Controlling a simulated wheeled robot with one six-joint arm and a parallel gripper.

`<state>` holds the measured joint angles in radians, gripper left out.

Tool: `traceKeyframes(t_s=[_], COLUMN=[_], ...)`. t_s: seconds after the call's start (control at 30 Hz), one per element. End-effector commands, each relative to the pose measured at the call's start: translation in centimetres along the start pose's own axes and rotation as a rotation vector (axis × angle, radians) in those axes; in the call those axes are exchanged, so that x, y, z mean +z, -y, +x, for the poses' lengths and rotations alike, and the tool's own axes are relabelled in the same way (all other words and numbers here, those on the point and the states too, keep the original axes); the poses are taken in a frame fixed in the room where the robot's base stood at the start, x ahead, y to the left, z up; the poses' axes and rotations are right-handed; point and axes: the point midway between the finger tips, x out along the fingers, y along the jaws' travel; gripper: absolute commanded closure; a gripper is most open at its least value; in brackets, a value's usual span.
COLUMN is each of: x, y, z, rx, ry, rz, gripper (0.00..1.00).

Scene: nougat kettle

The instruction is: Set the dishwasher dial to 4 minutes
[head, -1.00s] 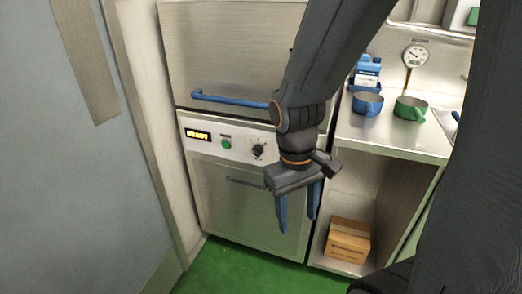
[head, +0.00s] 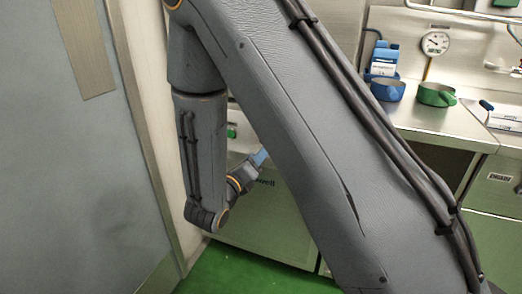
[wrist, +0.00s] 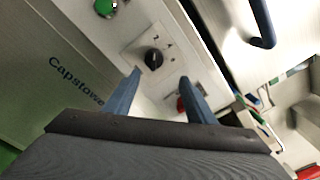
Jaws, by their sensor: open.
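I cannot tell that either finger touches the knob. The green button (wrist: 105,7) sits to the upper left of the dial. In the head view the dishwasher front (head: 270,215) is largely covered by my arm. The dial and the display are hidden there, while a blue fingertip (head: 259,157) shows.
A blue bar handle (wrist: 262,25) stands out at the upper right of the wrist view. A grey door (head: 60,170) is close on the left.

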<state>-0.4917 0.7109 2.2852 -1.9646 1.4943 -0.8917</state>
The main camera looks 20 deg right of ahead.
Motion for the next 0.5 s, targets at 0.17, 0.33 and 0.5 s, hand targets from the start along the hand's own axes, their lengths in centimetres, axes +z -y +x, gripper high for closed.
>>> traceKeyframes(t_s=[0.17, 0.33, 0.5], x=[0.9, 1.0, 1.1], y=[-1.4, -1.3, -1.4], z=[0.5, 2.9, 5.5], rx=[0.021, 0.019, 0.020], ry=[0.053, 0.050, 0.049], rz=[-0.031, -0.029, -0.029], gripper=[0.50, 0.50, 0.50])
